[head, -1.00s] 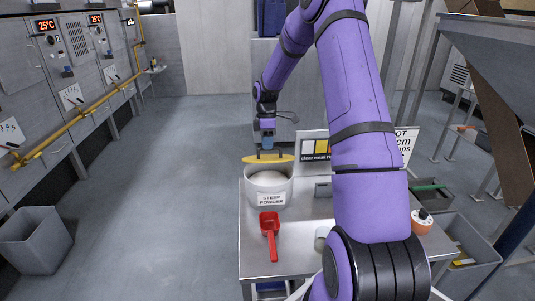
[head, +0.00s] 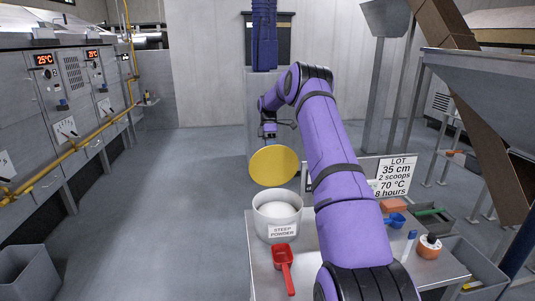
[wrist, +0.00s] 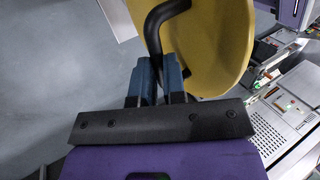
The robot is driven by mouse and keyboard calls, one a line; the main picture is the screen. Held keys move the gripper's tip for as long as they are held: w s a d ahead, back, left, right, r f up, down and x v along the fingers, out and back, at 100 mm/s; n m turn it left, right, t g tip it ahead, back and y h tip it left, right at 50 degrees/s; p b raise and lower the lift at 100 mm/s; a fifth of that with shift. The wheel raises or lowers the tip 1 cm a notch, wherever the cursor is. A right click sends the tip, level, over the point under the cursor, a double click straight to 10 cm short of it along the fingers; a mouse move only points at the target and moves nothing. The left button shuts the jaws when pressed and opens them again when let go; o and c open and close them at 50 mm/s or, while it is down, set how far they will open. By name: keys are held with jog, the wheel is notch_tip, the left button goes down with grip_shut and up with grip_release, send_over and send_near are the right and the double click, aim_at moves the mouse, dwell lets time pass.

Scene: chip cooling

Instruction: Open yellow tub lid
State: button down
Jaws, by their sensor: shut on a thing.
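The yellow lid (head: 273,167) is off the tub and tilted steeply, its broad face turned to the head camera. It is just above and behind the tub's back rim. Whether its lower edge touches the rim, I cannot tell. The pale tub (head: 262,218), labelled STEEP POWDER, stands open on the metal table with white powder (head: 277,210) inside. My gripper (head: 269,137) is above the lid. In the wrist view my gripper (wrist: 158,76) is shut on the lid's dark curved handle (wrist: 155,28), with the yellow lid (wrist: 214,45) beside the fingers.
A red scoop (head: 284,266) lies in front of the tub on the table (head: 305,262).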

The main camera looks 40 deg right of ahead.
jog(key=shift+g+y, duration=0.5)
jog(key=shift+g, duration=0.3)
jog(key=shift+w+d+f, duration=0.6)
jog(key=shift+w+f, duration=0.05)
jog(key=shift+w, duration=0.25)
jog(key=shift+w+d+f, duration=0.6)
jog(key=shift+w, duration=0.25)
jog(key=c, duration=1.2)
grip_release()
jog(key=shift+w, duration=0.1)
jog(key=shift+o, duration=0.2)
jog(key=shift+r, duration=0.15)
jog(key=shift+r, duration=0.1)
jog(key=shift+s+a+r, duration=0.8)
jog(key=shift+s+a, duration=0.45)
jog(key=shift+s, duration=1.1)
jog(key=shift+s+a+r, duration=0.75)
jog(key=shift+s+a, duration=0.55)
jog(key=shift+s, duration=1.05)
jog(key=shift+s+a+r, duration=0.8)
jog(key=shift+s+a, duration=0.45)
jog(key=shift+s, duration=1.1)
